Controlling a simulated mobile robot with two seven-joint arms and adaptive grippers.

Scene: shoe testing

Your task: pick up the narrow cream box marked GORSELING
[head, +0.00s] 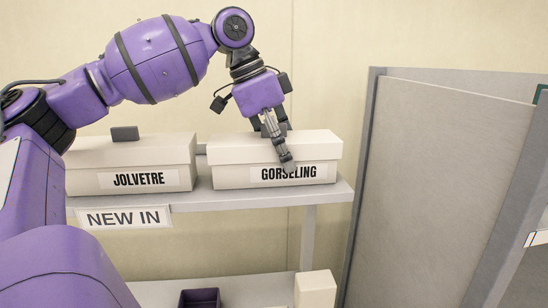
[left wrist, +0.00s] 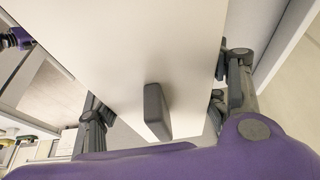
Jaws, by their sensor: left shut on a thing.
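The narrow cream box marked GORSELING (head: 232,174) stands upright at the right end of the upper shelf. It looks to be resting on the shelf. My left gripper (head: 283,153) reaches down on it from above and is shut across its width. One finger lies against the front face, partly over the label; the other is hidden behind the box in the head view. In the left wrist view the box's pale lid (left wrist: 140,45) fills the middle, with a dark grip block (left wrist: 157,110) on it and fingers at both sides. My right gripper is not seen.
A similar box marked JOLVETRE (head: 90,155) stands to the left, with a small gap between. The upper shelf (head: 235,198) carries a NEW IN sign (head: 124,217). A grey panel (head: 450,160) stands close on the right. A lower shelf holds a dark tray (head: 199,298) and a cream box (head: 315,290).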

